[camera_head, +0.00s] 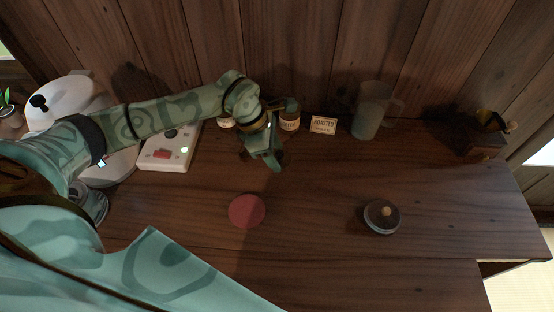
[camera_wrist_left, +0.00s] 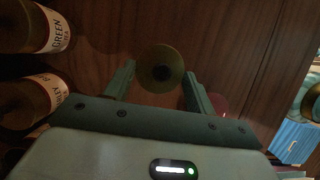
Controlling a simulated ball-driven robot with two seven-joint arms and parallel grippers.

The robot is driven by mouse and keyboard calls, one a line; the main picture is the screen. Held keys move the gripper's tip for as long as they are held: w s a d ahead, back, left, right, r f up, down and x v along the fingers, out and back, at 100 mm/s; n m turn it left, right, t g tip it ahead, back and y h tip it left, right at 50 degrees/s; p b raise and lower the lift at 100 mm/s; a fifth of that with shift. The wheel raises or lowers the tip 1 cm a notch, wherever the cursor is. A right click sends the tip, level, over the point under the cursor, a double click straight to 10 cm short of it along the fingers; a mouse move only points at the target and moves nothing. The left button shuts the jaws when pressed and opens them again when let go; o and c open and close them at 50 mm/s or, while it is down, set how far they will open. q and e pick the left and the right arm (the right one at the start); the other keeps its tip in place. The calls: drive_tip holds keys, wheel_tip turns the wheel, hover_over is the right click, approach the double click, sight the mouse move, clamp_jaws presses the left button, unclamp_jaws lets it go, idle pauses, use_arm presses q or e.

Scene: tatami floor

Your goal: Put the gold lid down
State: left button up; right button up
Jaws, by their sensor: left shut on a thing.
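The gold lid (camera_wrist_left: 160,68), a round disc with a dark centre, sits between the fingertips of my left gripper in the left wrist view. My left gripper (camera_head: 273,165) is shut on it, above the wooden counter and in front of the jars. In the head view I cannot make the lid out clearly. Two labelled jars stand to the left in the left wrist view, one reading green tea (camera_wrist_left: 52,30) and another below it (camera_wrist_left: 45,95). My right gripper is not in view.
A red round mat (camera_head: 247,210) lies on the counter (camera_head: 320,185). A dark lidded pot (camera_head: 382,216) stands to its right. A card (camera_head: 323,125), a pitcher (camera_head: 369,112) and a wooden grinder (camera_head: 480,138) stand at the back. A white device (camera_head: 165,152) is left. The middle is largely clear.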

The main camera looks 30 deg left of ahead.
sight(275, 151)
use_arm(q)
drive_tip(key=w+f, duration=0.1)
drive_tip(key=w+a+f, duration=0.1)
drive_tip(key=shift+f+b, duration=0.3)
drive_tip(key=f, duration=0.1)
drive_tip(key=f+b, duration=0.1)
drive_tip(key=f, duration=0.1)
drive_tip(key=shift+w+f, duration=0.2)
drive_tip(key=shift+f, duration=0.1)
drive_tip(key=shift+r, duration=0.1)
drive_tip(key=o, duration=1)
drive_tip(key=shift+c, duration=0.2)
